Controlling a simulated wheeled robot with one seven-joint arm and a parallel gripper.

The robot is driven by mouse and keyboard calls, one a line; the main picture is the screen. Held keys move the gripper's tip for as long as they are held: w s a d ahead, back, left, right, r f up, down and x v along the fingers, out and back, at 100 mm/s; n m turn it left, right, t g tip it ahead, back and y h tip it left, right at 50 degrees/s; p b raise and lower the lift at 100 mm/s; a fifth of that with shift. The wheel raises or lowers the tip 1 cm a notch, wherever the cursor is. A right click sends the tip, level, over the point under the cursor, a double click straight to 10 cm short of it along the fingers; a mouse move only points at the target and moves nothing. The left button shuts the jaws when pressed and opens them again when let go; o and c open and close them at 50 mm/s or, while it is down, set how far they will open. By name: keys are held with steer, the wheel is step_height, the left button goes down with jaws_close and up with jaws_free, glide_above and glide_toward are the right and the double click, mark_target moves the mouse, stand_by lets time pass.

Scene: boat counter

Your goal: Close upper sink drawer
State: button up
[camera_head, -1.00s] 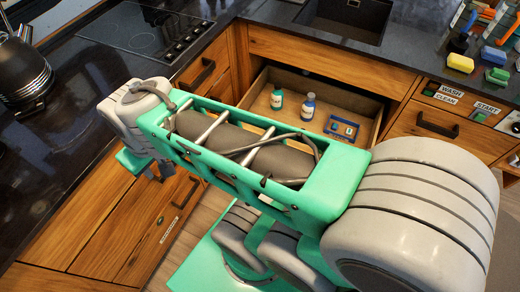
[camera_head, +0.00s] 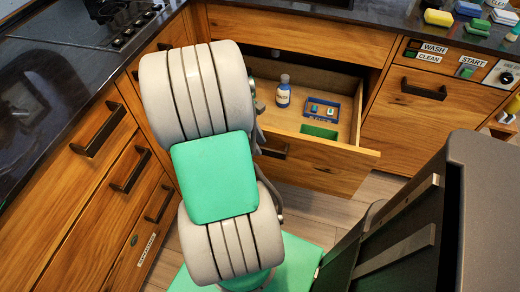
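The upper sink drawer (camera_head: 350,150) is pulled open under the sink, in the middle of the head view. It is a wooden drawer. Inside it are a blue bottle with a white cap (camera_head: 283,92), a small blue tray (camera_head: 322,109) and a green item (camera_head: 319,131). My arm, in grey and green, stands in front of the drawer's left part and hides it. My gripper is not visible; the arm's end is hidden or out of the picture.
A dark counter edge runs above the drawer. To the right is a panel with a green START switch (camera_head: 466,71) above a closed drawer (camera_head: 420,105). Closed drawers (camera_head: 85,165) line the left. Sponges (camera_head: 438,17) lie on the counter at the upper right.

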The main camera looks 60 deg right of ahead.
steer(key=shift+x, duration=1.15)
steer(key=shift+w, duration=0.1)
jaws_close()
stand_by(0.4)
